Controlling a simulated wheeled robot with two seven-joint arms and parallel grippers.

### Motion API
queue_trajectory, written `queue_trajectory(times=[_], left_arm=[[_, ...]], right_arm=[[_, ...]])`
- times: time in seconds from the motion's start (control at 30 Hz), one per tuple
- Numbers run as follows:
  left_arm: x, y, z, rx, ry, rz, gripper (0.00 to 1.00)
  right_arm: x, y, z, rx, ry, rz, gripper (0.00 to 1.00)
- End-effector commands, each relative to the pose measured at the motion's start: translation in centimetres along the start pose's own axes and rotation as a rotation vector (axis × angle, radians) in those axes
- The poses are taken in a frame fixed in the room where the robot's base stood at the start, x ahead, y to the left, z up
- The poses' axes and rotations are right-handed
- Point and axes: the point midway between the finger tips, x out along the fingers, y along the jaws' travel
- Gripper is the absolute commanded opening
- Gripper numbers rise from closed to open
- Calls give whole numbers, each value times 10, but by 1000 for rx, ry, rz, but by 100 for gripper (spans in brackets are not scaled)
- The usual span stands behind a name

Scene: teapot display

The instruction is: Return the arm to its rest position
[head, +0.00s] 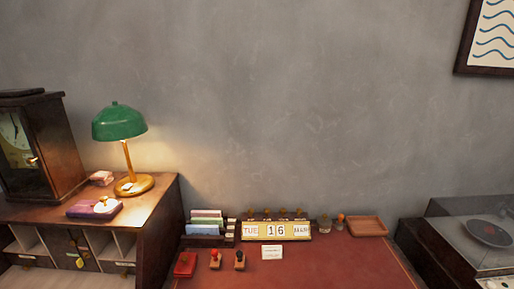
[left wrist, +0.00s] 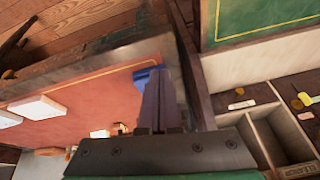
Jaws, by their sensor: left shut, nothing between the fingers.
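My left gripper (left wrist: 152,78) shows in the left wrist view, with its fingers together and nothing between them. It points out over the red desk top (left wrist: 85,96), near the desk's right-hand edge in that view. I cannot tell its height above the desk. No arm or gripper of mine shows in the head view. My right gripper is in neither view.
In the head view, a calendar (head: 275,230) and stamps stand on the red desk. A green lamp (head: 120,122) and clock (head: 40,148) stand on the left cabinet. Open compartments (left wrist: 280,135) lie close right of my left gripper.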

Motion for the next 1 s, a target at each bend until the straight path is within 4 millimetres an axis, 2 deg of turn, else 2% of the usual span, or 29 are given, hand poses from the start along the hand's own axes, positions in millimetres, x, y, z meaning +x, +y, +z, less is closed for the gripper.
queue_trajectory(times=[0.03, 0.1, 0.23, 0.37, 0.47, 0.57, 0.67, 0.77, 0.87, 0.9, 1.0], left_arm=[[3, 16, 16, 0, -25, 15, 0], [5, 36, 37, 0, -54, 29, 0], [6, 66, 71, -9, -101, 48, 0], [54, 66, 78, -2, -119, 45, 0], [89, 69, 92, 1, -137, 48, 0], [125, 73, 111, 5, -154, 52, 0], [165, 77, 138, 9, -177, 55, 0], [208, 82, 182, 14, -208, 59, 0], [247, 87, 242, 23, -242, 64, 0], [259, 88, 270, 26, -256, 66, 0], [273, 90, 331, 34, -285, 68, 0]], right_arm=[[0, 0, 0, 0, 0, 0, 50], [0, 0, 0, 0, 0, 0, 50], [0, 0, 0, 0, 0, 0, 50], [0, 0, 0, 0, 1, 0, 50], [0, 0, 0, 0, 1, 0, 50], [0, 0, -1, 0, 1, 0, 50], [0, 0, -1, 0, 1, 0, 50], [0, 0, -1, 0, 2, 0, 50], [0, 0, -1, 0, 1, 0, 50], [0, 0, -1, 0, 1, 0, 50], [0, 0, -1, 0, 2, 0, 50]])
